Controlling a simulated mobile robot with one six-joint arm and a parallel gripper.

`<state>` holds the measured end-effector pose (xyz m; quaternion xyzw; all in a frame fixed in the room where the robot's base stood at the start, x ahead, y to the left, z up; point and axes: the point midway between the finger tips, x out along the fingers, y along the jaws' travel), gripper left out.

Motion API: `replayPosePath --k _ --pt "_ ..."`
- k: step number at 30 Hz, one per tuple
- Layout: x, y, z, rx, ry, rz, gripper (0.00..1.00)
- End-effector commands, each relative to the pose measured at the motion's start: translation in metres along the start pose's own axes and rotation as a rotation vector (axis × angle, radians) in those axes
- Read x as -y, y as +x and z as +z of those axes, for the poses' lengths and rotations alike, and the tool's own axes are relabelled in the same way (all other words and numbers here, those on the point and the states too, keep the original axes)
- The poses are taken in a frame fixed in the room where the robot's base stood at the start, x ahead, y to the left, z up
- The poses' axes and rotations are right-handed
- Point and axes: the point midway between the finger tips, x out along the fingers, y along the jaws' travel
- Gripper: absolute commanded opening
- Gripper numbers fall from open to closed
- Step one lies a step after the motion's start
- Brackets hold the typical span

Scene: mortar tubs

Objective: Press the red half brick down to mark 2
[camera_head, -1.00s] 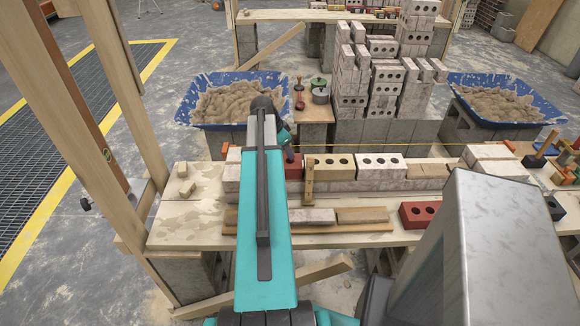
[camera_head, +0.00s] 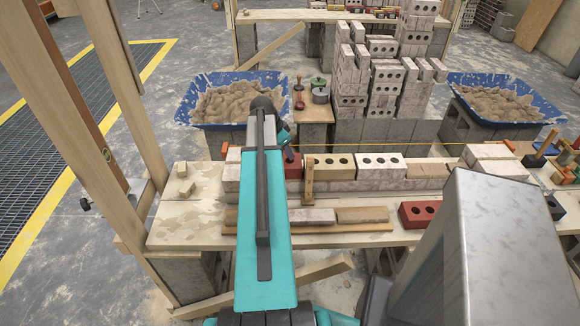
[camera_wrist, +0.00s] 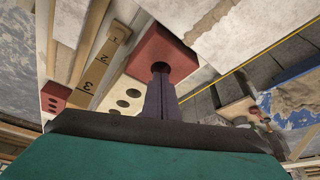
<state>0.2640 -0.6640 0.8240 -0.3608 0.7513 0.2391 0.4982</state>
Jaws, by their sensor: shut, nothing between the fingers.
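The red half brick (camera_head: 293,169) sits in the brick row on the wall, left of a cream brick, partly hidden by my arm. In the wrist view the red half brick (camera_wrist: 180,47) shows a dark round hole in its top. My gripper (camera_wrist: 160,72) is shut and empty, its tips at that hole; I cannot tell whether they press on the brick. It also shows small and dark in the head view (camera_head: 289,154). The wooden gauge stick (camera_head: 308,178) stands against the wall beside the half brick. Its marks 1, 2 and 3 show in the wrist view (camera_wrist: 103,56).
Cream bricks with holes (camera_head: 381,166) continue the row to the right, under a yellow string line (camera_head: 430,144). A loose red brick (camera_head: 418,214) lies on the bench in front. Blue mortar tubs stand behind at left (camera_head: 184,105) and right (camera_head: 550,116).

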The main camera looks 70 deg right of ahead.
Motion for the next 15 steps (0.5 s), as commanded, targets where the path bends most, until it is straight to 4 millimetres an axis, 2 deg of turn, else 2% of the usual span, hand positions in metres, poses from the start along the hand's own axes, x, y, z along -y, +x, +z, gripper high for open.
replayPosePath --k 15 --pt "0.0002 0.0062 0.0028 0.000 0.000 0.000 0.00"
